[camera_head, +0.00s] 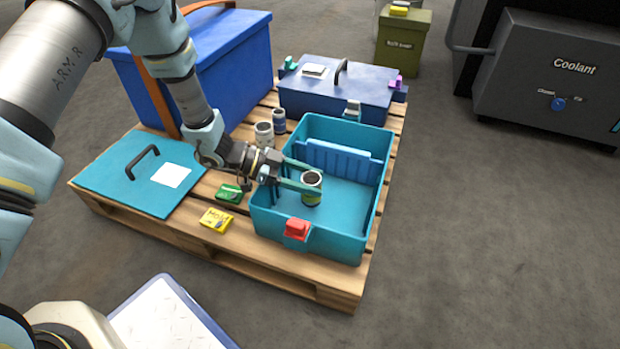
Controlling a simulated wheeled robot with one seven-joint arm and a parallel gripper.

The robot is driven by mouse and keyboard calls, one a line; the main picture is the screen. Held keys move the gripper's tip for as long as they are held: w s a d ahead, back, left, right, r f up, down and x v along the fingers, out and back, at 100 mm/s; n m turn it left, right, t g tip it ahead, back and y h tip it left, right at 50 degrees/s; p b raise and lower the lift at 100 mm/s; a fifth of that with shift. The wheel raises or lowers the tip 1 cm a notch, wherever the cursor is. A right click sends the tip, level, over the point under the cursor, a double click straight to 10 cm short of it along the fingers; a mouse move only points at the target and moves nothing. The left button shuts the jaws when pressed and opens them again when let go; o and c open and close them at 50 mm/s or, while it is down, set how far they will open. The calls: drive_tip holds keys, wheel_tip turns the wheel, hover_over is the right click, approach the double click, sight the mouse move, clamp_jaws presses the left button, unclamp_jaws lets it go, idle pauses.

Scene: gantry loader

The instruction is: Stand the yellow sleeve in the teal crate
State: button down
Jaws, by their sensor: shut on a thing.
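The teal crate (262,222) stands open on the pallet, with a red latch (297,229) on its front and a pale latch (352,110) at the back. My gripper (312,178) reaches into the crate's opening from the left. Its green fingers are shut on the yellow sleeve (311,197), a short dark-mouthed cylinder with a yellowish band. The sleeve is about upright, over the crate's front half. I cannot tell whether its bottom touches the crate floor. The fingers hide part of its side.
Left of the crate are a grey-white sleeve (264,135), a blue sleeve (279,121), a green box (229,193) and a yellow box (216,219). The teal lid (115,170) lies further left. A closed blue case (330,95) stands behind. The crate's right half is clear.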

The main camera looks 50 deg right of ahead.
drive_tip(key=shift+c, duration=0.7)
unclamp_jaws()
drive_tip(key=shift+a+f, duration=0.2)
drive_tip(key=shift+f, duration=0.3)
drive_tip(key=shift+r, duration=0.35)
drive_tip(key=p+v, duration=0.2)
drive_tip(key=v, duration=0.3)
drive_tip(key=r+p+v, duration=0.1)
drive_tip(key=p+v, duration=0.2)
drive_tip(key=v, duration=0.2)
drive_tip(key=shift+w+r, duration=0.2)
drive_tip(key=shift+r, duration=0.05)
drive_tip(key=shift+w+a+r, duration=0.15)
drive_tip(key=shift+w+a, duration=0.25)
drive_tip(key=shift+w, duration=0.15)
